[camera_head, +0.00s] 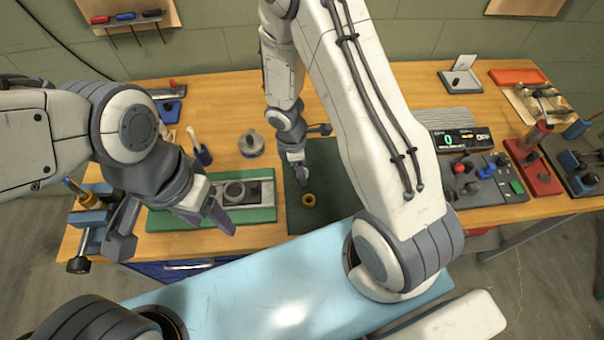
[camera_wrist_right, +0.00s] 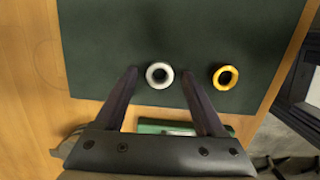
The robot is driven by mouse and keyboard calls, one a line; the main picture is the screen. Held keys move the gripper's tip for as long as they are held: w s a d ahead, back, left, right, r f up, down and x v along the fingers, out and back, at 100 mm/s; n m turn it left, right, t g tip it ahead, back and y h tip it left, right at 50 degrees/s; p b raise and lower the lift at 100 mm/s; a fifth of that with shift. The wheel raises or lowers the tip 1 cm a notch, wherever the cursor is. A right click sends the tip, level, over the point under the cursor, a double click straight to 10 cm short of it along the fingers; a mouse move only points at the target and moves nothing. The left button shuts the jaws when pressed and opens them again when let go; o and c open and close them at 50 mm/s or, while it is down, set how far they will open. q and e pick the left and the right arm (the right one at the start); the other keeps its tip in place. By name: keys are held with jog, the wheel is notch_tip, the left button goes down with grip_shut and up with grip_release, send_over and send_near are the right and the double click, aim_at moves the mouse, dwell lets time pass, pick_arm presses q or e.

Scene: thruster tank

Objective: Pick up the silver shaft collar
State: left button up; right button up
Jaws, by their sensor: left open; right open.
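The silver shaft collar (camera_wrist_right: 150,81) lies flat on the dark green mat (camera_wrist_right: 110,35) in the right wrist view. My right gripper (camera_wrist_right: 159,76) is open, with the collar between its two fingertips in the picture; I cannot tell the height of the fingers above the mat. In the head view the right gripper (camera_head: 297,176) points down over the mat (camera_head: 330,165), and I cannot make out the silver collar there. My left gripper (camera_head: 180,236) is open and empty, in front of the table's left part.
A gold collar (camera_wrist_right: 214,77) lies on the mat beside the silver one, and also shows in the head view (camera_head: 303,200). A green tray-like fixture (camera_head: 260,214) stands left of the mat. A digital display (camera_head: 470,139) and a button panel (camera_head: 515,187) stand at the right.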

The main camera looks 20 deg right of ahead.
grip_shut()
dwell(0.3)
